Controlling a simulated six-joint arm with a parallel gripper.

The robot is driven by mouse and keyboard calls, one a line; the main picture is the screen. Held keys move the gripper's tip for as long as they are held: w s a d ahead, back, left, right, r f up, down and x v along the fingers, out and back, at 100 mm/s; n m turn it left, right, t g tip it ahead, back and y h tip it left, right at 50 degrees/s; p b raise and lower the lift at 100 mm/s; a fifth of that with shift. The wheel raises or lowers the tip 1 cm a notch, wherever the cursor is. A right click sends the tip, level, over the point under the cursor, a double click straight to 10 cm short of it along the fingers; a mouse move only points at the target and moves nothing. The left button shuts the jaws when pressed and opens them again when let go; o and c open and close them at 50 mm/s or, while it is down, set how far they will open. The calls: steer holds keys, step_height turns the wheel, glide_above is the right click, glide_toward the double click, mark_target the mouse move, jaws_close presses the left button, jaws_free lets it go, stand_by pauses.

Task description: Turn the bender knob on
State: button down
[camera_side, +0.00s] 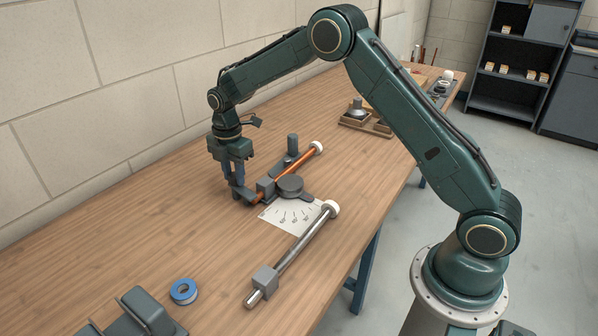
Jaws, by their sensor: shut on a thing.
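The bender (290,186) lies on the wooden table, with a round grey disc, a grey block and an upright dark cylinder (292,143). An orange-brown copper pipe (296,163) with a white end runs through it. My gripper (240,193) points down at the bender's left end. Its fingers are shut on a grey part there. The fingers hide much of this part, and I cannot tell whether it is the knob. No on or off mark is readable.
An angle sheet (286,213) lies in front of the bender. A metal rod (291,255) with a white end and grey block lies nearer. A blue tape roll (183,291) and a grey fixture (143,311) are front left. A wooden tray (366,122) stands behind. The left tabletop is clear.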

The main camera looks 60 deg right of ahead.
mark_target(234, 175)
steer(key=shift+n, duration=1.1)
steer(key=c, duration=1.1)
jaws_free()
steer(key=shift+r, duration=0.15)
step_height(234, 175, up, 14)
steer(key=shift+f, duration=0.2)
